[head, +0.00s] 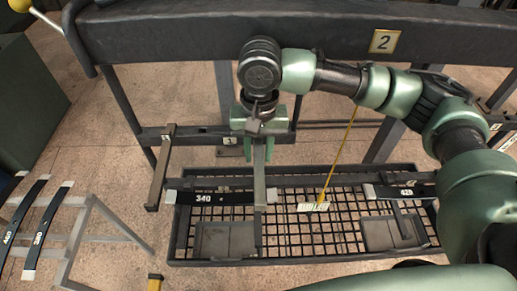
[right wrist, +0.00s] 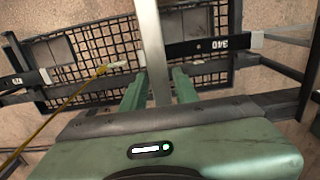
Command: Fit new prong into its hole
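My right gripper (head: 262,150) points downward in front of the rack's lower rail (head: 205,135). Its green fingers stand on both sides of a long grey metal bar, the prong (head: 260,180), and appear closed on it. The prong also shows between the fingers in the right wrist view (right wrist: 151,40). Its far end lies over the black spring marked 340 in the head view; I cannot tell whether they touch. A similar grey prong (head: 160,168) sticks out from the rail at left. The hole cannot be made out. My left gripper is not in view.
A black mesh tray (head: 290,250) lies below, with the 340 spring (head: 215,197) and another spring (head: 400,191) across it. A yellow cord (head: 338,155) hangs to a white tag (head: 313,206). A grey stand (head: 75,235) with marked springs is at left. A thick beam (head: 200,40) crosses behind.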

